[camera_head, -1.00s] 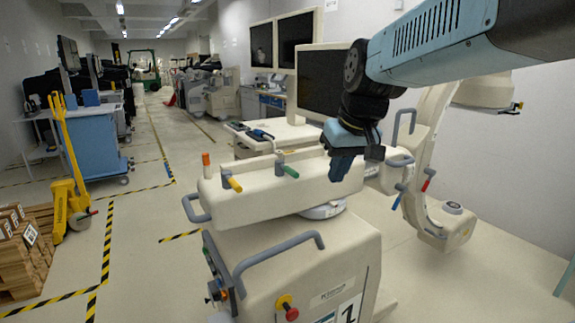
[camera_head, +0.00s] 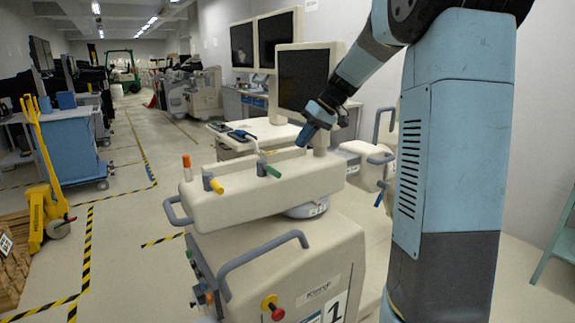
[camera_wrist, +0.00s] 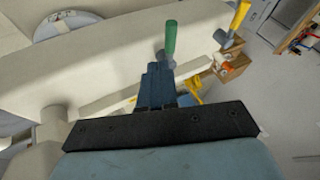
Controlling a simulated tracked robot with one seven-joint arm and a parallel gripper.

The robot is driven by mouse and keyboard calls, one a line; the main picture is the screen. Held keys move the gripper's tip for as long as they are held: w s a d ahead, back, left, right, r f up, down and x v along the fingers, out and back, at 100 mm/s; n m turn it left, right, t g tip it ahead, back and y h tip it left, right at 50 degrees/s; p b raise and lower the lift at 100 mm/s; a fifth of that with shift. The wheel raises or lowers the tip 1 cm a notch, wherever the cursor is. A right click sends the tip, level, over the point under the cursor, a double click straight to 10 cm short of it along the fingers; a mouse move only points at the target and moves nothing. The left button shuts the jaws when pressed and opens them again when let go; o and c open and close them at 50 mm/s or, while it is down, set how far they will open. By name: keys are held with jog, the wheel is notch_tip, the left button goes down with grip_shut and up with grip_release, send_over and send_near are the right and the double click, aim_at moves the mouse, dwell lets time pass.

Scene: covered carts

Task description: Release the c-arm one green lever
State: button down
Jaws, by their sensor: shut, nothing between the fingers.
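The c-arm one cart (camera_head: 325,262) is a cream unit with a "1" label in the head view. Its green lever (camera_head: 271,171) sticks out from a grey pivot on top of the cream beam. In the wrist view the green lever (camera_wrist: 170,38) stands just beyond my fingertips, with its grey base low near them. My gripper (camera_head: 304,138) is above the beam, to the right of and higher than the lever in the head view. Its blue fingers (camera_wrist: 157,70) are together and empty. I cannot tell whether they touch the lever's base.
A yellow lever (camera_head: 216,186) and an orange-topped post (camera_head: 187,165) stand left on the same beam. Grey handles (camera_head: 262,258) stick out from the cart. Monitors (camera_head: 303,78) stand behind. A yellow pallet jack (camera_head: 40,180) is far left. The floor left of the cart is open.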

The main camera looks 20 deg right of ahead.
jog(key=shift+w, duration=0.15)
jog(key=x, duration=1)
dwell(0.4)
jog(key=shift+d, duration=0.2)
